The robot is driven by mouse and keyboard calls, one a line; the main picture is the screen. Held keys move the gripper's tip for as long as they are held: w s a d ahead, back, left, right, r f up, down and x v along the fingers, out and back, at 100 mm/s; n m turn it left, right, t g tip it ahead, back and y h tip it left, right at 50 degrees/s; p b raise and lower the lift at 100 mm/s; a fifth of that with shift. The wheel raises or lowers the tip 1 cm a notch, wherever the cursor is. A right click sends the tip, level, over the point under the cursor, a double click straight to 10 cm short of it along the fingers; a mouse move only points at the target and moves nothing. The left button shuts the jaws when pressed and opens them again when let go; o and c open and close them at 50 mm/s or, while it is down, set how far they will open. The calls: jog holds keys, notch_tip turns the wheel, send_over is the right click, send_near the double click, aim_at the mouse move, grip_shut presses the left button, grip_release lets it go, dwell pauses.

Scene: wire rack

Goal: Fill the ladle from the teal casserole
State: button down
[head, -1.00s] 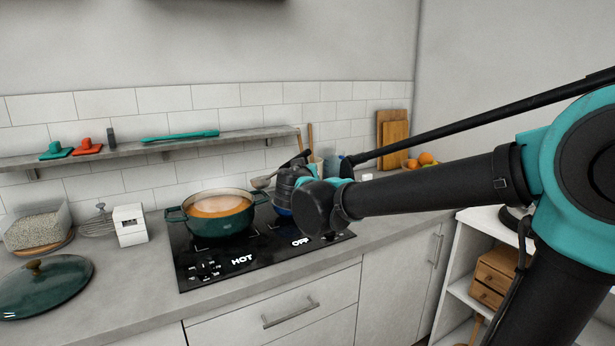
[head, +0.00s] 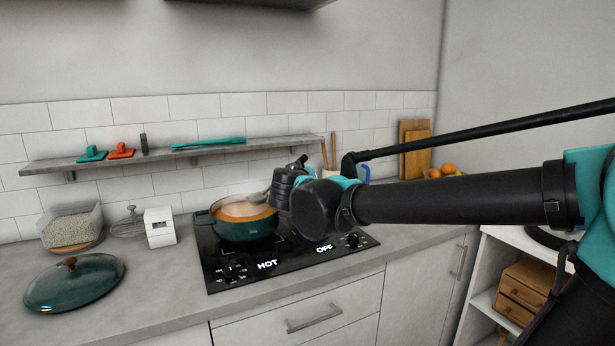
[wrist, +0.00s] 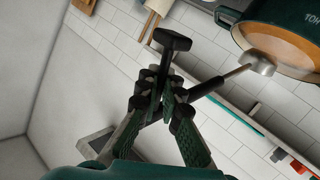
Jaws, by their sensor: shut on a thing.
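The teal casserole (head: 240,231) stands uncovered on the hob, with orange-brown liquid (head: 240,211) inside. My gripper (head: 286,190) is just right of it, above the hob. In the wrist view my gripper (wrist: 162,92) is shut on the ladle's black handle (wrist: 210,86), which has a black crosspiece. The ladle's metal bowl (wrist: 262,64) overlaps the casserole's opening (wrist: 285,45) there. In the head view part of the grey ladle (head: 258,197) shows over the casserole's right rim. I cannot tell whether the bowl touches the liquid or holds any.
The black hob (head: 290,262) is marked HOT and OFF. A teal lid (head: 75,284), a white box (head: 160,227), a whisk (head: 129,224) and a grain container (head: 72,226) are at left. A shelf (head: 160,157) runs behind. Wooden boards (head: 414,150) stand at back right.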

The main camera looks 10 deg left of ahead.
jog(key=shift+w+a+f, duration=2.9)
jog(key=shift+a+f, duration=1.35)
jog(key=shift+a, duration=0.1)
jog(key=shift+s+d+f+m+t, duration=0.85)
jog(key=shift+d+f+m, duration=0.35)
jog(key=shift+f, duration=0.95)
notch_tip(320, 180, up, 6)
jog(key=s+d, duration=0.1)
jog(key=d, duration=0.1)
jog(key=shift+s+d+f+m+t+y, duration=0.15)
jog(key=shift+s+d+m+t+y, duration=0.15)
jog(key=shift+m+t, duration=0.1)
